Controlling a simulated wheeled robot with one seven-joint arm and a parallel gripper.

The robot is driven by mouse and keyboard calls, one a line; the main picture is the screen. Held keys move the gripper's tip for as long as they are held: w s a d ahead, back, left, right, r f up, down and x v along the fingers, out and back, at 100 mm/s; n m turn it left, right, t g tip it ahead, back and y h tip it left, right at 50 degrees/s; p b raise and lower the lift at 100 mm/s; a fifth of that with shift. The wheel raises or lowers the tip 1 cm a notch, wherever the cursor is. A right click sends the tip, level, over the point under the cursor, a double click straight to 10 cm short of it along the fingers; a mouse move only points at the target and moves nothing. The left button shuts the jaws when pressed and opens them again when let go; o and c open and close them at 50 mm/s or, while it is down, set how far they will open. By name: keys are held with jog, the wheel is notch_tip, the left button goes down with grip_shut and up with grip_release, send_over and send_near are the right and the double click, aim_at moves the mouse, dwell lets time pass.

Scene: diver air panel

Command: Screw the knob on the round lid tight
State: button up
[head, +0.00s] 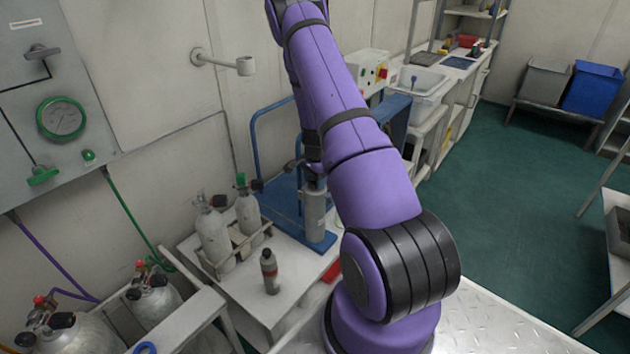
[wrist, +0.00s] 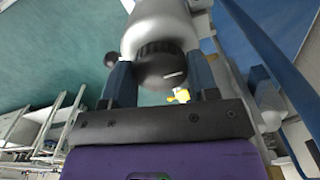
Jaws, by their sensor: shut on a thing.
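In the wrist view, a black ribbed knob (wrist: 158,62) with a short white mark sits at the end of a rounded grey body (wrist: 160,22). I cannot make out a separate round lid edge. My gripper (wrist: 161,80) has one dark finger on each side of the knob and is shut on it. A small dark ball-shaped part (wrist: 111,59) sticks out to the left of the knob. In the head view, a grey cylinder (head: 315,212) stands upright at the blue stand, below my arm. My fingers and the knob cannot be made out there.
A white bench (head: 290,262) carries a small grey bottle (head: 269,272) and two cylinders in a rack (head: 232,262). A blue frame (head: 256,150) rises beside the stand. A wall panel with a green gauge (head: 61,119) is at left. The green floor (head: 500,190) at right is open.

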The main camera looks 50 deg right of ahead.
jog(key=o, duration=0.9)
notch_tip(320, 180, up, 11)
jog(key=shift+f, duration=0.1)
dwell(0.3)
